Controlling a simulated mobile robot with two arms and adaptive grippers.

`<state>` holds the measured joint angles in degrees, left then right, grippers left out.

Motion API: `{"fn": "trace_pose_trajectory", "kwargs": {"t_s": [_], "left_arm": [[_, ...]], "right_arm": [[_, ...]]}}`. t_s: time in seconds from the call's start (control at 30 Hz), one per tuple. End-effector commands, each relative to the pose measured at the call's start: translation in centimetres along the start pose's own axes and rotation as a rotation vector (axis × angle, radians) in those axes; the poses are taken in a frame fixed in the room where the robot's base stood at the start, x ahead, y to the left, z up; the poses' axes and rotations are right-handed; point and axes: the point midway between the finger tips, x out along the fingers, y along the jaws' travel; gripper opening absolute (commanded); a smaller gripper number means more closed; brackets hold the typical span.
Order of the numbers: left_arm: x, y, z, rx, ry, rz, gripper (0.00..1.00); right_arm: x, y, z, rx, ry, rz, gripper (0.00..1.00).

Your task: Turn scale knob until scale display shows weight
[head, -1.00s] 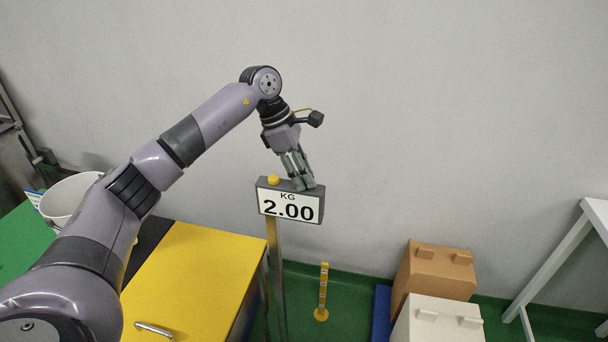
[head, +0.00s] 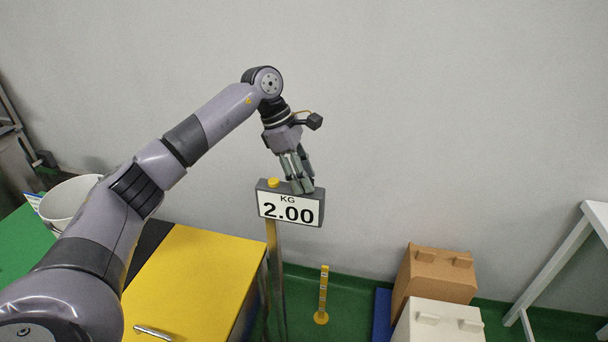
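The scale display (head: 289,209) is a grey box on a post, and its white face reads "KG 2.00". A yellow knob (head: 273,183) sits on the left part of its top. My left gripper (head: 302,188) points down at the right part of the display's top edge, to the right of the yellow knob. Its fingers are close together, and whether they hold something between them is hidden. My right gripper is not in view.
A yellow cabinet (head: 196,275) stands below my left arm, with a white bucket (head: 68,203) to its left. A yellow post (head: 323,297) stands on the green floor. Brown (head: 437,274) and white boxes (head: 437,322) are at the right, near a white table frame (head: 560,262).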

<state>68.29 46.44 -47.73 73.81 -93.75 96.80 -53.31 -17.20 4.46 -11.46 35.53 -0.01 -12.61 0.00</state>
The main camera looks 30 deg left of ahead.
Motion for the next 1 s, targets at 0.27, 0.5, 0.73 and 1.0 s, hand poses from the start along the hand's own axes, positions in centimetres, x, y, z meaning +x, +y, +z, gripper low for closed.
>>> {"fn": "trace_pose_trajectory", "kwargs": {"t_s": [0.27,0.5,0.73,1.0], "left_arm": [[0.1,0.0,0.0,-0.001,0.001,-0.002,0.49],[-1.2,0.0,0.0,-0.001,0.001,0.001,0.49],[-5.9,0.1,0.0,-0.001,-0.001,0.003,0.49],[-10.6,0.1,0.0,-0.001,0.0,0.001,0.49]], "right_arm": [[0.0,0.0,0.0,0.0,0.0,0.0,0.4],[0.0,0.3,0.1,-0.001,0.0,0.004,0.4],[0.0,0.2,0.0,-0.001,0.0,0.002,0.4],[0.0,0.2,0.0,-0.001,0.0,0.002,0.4]]}}
